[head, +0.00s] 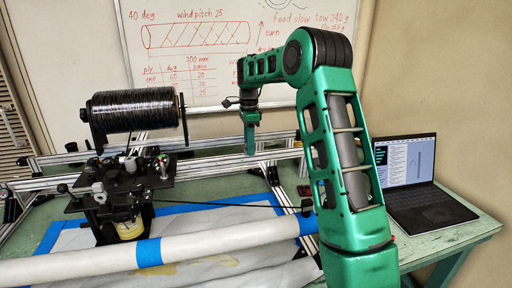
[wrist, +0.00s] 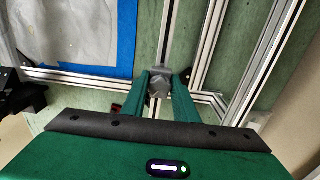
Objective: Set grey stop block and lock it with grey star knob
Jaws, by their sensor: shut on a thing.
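My gripper (wrist: 160,92) is shut on a small grey faceted piece, which looks like the grey star knob (wrist: 159,80), in the wrist view. The piece sits between the two green fingertips, over or at an aluminium rail (wrist: 180,45); I cannot tell whether it touches the rail. In the head view my gripper (head: 251,150) points down at the rails behind the white tube, and the held piece is too small to make out there. I cannot pick out the grey stop block separately in either view.
A black tow spool (head: 135,110) stands on a dark carriage (head: 120,185) at left. A white tube (head: 80,267) with blue tape crosses the front. A laptop (head: 415,180) sits at right on the green table (head: 445,238). A whiteboard (head: 200,75) is behind.

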